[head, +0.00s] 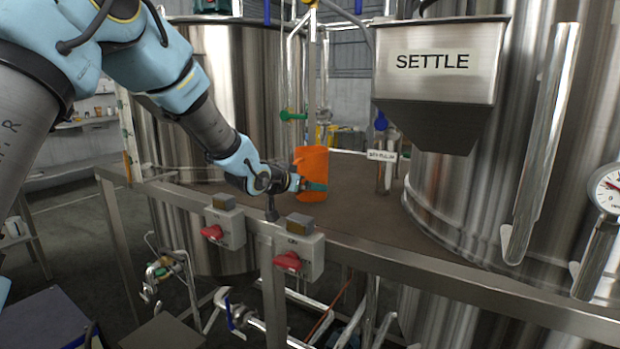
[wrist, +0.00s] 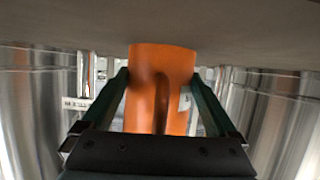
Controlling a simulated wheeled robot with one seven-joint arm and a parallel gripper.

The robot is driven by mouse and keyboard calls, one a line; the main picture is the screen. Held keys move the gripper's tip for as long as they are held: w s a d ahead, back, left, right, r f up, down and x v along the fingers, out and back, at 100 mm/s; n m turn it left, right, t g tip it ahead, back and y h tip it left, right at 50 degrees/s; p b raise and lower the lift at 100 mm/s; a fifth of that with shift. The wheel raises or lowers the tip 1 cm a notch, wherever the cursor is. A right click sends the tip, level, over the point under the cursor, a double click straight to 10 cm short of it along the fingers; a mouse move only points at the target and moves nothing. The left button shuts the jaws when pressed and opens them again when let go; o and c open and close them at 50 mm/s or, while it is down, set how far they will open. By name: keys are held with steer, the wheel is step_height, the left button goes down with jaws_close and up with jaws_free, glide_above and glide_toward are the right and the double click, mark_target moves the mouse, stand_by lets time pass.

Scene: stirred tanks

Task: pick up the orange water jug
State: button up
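The orange water jug (head: 312,163) stands upright on the brown top of the metal-framed table (head: 350,205) in the head view. In the wrist view, where the table surface lies along the top, the jug (wrist: 150,62) is between my gripper's fingers, with its handle (wrist: 161,105) facing the camera. My gripper (wrist: 160,77) is open, one finger on each side of the jug. The fingertips are close to its sides; whether they touch it I cannot tell. In the head view my gripper (head: 314,186) reaches low across the jug and hides part of it.
A steel tank with a SETTLE hopper (head: 440,75) stands to the right, and another tank (head: 225,100) is behind my arm. A labelled clear cylinder (head: 383,170) stands right of the jug.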

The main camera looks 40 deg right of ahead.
jaws_close()
steer(key=shift+r, duration=0.1)
stand_by(0.4)
